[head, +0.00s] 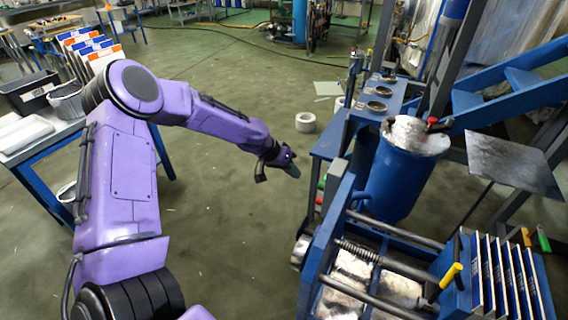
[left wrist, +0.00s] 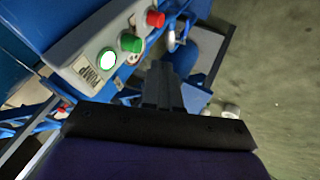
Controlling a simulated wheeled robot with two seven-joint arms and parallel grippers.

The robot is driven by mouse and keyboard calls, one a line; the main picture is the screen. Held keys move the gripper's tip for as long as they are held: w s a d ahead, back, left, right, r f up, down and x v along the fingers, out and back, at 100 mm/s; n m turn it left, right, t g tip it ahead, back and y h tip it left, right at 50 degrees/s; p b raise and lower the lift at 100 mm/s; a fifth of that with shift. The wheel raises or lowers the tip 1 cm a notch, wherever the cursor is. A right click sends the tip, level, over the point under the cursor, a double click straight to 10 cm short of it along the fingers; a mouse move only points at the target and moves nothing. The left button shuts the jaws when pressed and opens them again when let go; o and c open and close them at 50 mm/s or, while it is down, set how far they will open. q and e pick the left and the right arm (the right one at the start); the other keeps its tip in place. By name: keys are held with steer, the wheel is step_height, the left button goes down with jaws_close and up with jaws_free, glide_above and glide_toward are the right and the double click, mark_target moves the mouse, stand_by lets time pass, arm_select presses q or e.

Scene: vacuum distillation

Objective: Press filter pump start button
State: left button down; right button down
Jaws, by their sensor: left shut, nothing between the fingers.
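A grey control box (left wrist: 85,50) carries a PUMP label, a white round button or lamp with a green ring (left wrist: 107,61), a green button (left wrist: 130,42) and a red button (left wrist: 155,18). In the head view small green and red buttons (head: 321,183) show at the left side of the blue frame. My left gripper (head: 291,169) is shut and empty, just left of these buttons and apart from them. In the left wrist view its fingers (left wrist: 160,72) are right of and below the green button. I cannot tell which button is the start button. My right gripper is not in view.
A blue drum (head: 395,180) stands behind the buttons. The filter press (head: 400,265) with its plates fills the lower right. A white roll (head: 305,122) lies on the floor. A side table (head: 40,145) with a bin and crate is at left. The floor between is open.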

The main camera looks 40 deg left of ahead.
arm_select(q)
steer(key=v, duration=0.5)
steer(key=shift+w, duration=0.1)
stand_by(0.3)
steer(key=s+d+f+n+t+y, duration=0.1)
steer(key=s+d+f+n+y, duration=0.1)
steer(key=s+f+n+y, duration=0.25)
steer(key=s+d+f+n+t+y, duration=0.1)
steer(key=s+d+f+n+y, duration=0.15)
steer(key=f+n, duration=0.35)
steer(key=s+d+f+m+g, duration=0.1)
steer(key=s+f, duration=0.3)
steer(key=s, duration=0.4)
steer(key=s+d+f+m+g, duration=0.2)
steer(key=s+f, duration=0.3)
steer(key=s, duration=0.4)
steer(key=s+d+f+m+g+y, duration=0.1)
steer(key=s+d+f+m, duration=0.1)
steer(key=s+f, duration=0.3)
steer(key=s+d, duration=0.1)
steer(key=s, duration=0.2)
steer(key=shift+s+d+g, duration=0.3)
steer(key=shift+s, duration=0.05)
